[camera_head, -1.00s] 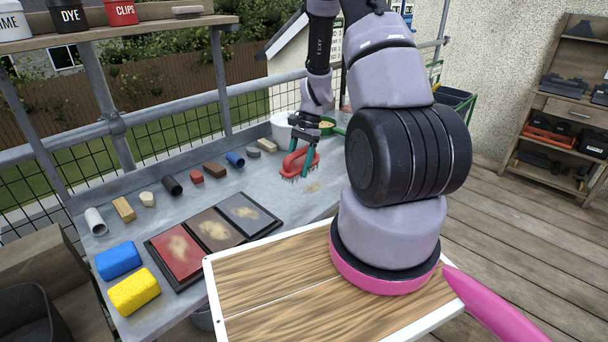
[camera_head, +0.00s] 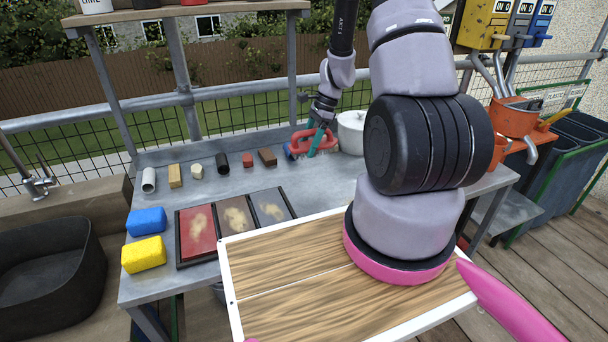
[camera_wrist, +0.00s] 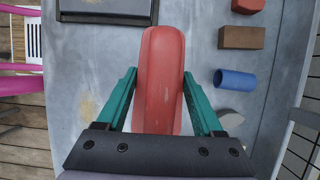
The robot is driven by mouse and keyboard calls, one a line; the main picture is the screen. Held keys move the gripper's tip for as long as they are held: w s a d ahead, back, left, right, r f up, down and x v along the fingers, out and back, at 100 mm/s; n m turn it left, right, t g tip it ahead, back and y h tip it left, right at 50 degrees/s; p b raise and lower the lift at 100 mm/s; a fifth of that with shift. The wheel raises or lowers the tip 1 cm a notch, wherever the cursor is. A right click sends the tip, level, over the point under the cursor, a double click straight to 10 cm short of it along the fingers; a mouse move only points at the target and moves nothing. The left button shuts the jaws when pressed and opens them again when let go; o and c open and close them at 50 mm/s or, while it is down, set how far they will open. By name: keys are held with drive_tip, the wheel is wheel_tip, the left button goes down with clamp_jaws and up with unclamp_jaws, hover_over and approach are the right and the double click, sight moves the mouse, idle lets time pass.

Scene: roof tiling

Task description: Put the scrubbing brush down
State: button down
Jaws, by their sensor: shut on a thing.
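The scrubbing brush (camera_head: 318,139) has a red loop-shaped body with dark bristles below. My gripper (camera_head: 314,146), with teal fingers, is shut on it near the back of the grey worktable (camera_head: 330,188). In the wrist view the brush (camera_wrist: 162,75) lies lengthwise between the two fingers (camera_wrist: 159,85), and its bristles are hidden under the body. I cannot tell whether the bristles touch the table.
A blue tube (camera_wrist: 235,80), a brown block (camera_wrist: 242,37) and a red block (camera_wrist: 248,6) lie beside the brush. A white pot (camera_head: 351,132) stands to its right. A tray of three stained panels (camera_head: 236,220) lies in front. Bare table lies between.

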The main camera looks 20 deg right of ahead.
drive_tip(key=shift+w+f, duration=0.15)
drive_tip(key=shift+f, duration=0.1)
wheel_tip(320, 180, down, 4)
drive_tip(key=shift+w+a+f, duration=0.15)
drive_tip(key=shift+f, duration=2.55)
drive_tip(key=shift+f, duration=0.15)
unclamp_jaws()
